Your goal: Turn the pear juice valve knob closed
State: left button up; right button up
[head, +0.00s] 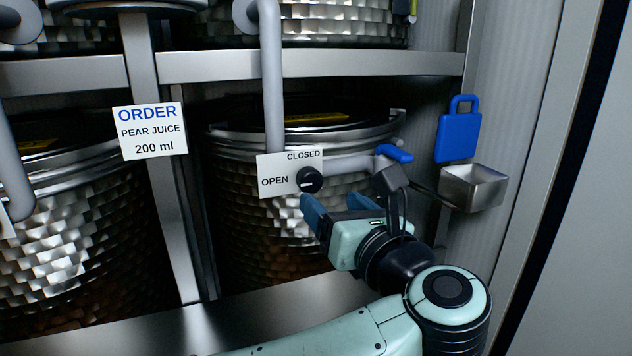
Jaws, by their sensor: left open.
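The black round valve knob (309,180) sits on a white plate (274,162) on the front of a steel tank. The plate reads OPEN to the left of the knob and CLOSED above it. A small pale mark shows on the knob's face, and it looks roughly level, in line with OPEN. My left gripper (330,204) is open, with its blue fingers just below and to the right of the knob. I cannot tell whether a fingertip touches it. Nothing shows between the fingers. My right gripper is not in view.
A sign (149,131) reads ORDER, PEAR JUICE, 200 ml. A blue-handled tap (394,153) is close above my gripper. A small metal cup (473,187) and a blue tag (458,130) are at right. A grey pipe (272,80) runs down behind the plate.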

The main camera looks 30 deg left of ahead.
aim_at(312, 183)
pick_arm(q)
jog(key=p+x, duration=0.1)
jog(key=x, duration=0.6)
jog(key=shift+w, duration=0.1)
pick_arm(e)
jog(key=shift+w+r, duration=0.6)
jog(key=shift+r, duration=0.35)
pick_arm(q)
jog(key=c, duration=1.1)
